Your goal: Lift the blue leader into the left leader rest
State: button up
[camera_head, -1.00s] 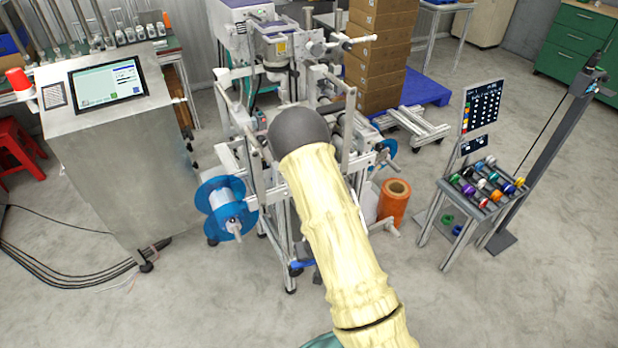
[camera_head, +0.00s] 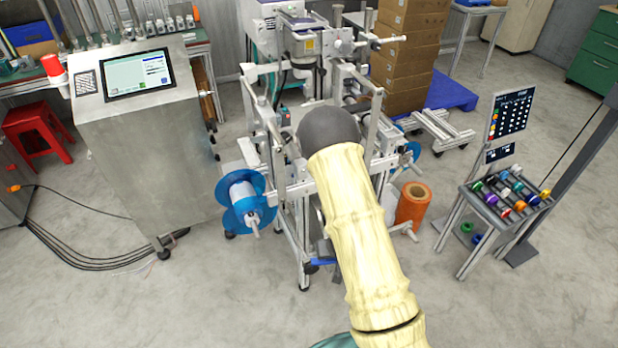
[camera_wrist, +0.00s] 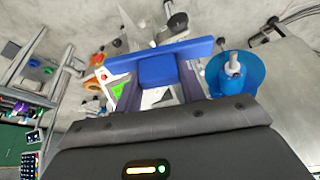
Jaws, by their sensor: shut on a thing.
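The blue leader (camera_wrist: 158,62) is a T-shaped blue piece with a long bar and a square block, seen in the wrist view. My gripper (camera_wrist: 160,88) is shut on its block, with the bar lying across beyond the fingers, slightly tilted. In the head view, my forearm hides most of my gripper. A small blue part low beside my arm (camera_head: 320,262) may be the leader's end. I cannot make out the left leader rest in either view.
A steel machine frame (camera_head: 283,215) stands in front of me, with a blue-flanged reel (camera_head: 242,188) on its left and an orange roll (camera_head: 413,203) on its right. A steel console (camera_head: 150,150) stands left. A rack of coloured spools (camera_head: 508,202) stands right. Grey floor is clear in front.

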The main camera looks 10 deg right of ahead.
dwell(0.4)
jog(key=shift+s+a+f+p, duration=0.1)
jog(key=shift+s+f+p, duration=0.1)
jog(key=shift+f+p, duration=0.5)
jog(key=s+f+p, duration=0.3)
jog(key=f+p, duration=0.1)
jog(key=f, duration=0.3)
jog(key=shift+s, duration=0.15)
